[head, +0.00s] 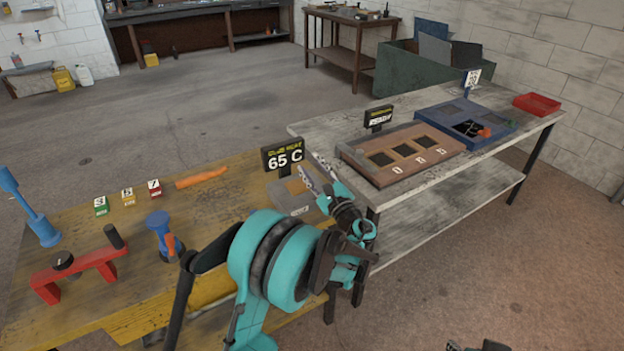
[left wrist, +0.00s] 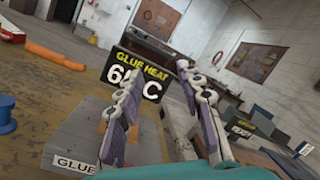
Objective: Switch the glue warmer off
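The glue warmer is a grey box (head: 287,198) at the right end of the yellow bench. In the left wrist view the box (left wrist: 85,140) carries a GLUE label. Behind it stands a black display (head: 283,157) reading GLUE HEAT 65 C, lit; it also shows in the left wrist view (left wrist: 122,72), partly covered by a finger. My left gripper (head: 317,174) is open and empty, above the box's right side, with its fingers (left wrist: 158,75) apart. An orange part (left wrist: 106,113) shows beside the left finger. I cannot make out the switch's position. Only dark parts, perhaps my right gripper (head: 480,346), show at the bottom edge.
The yellow bench (head: 215,215) holds an orange piece (head: 201,177), numbered blocks, a blue spool (head: 160,235) and a red stand (head: 80,270). To the right, a grey table (head: 430,190) bears a brown panel (head: 400,155), a blue unit and a red tray (head: 537,104).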

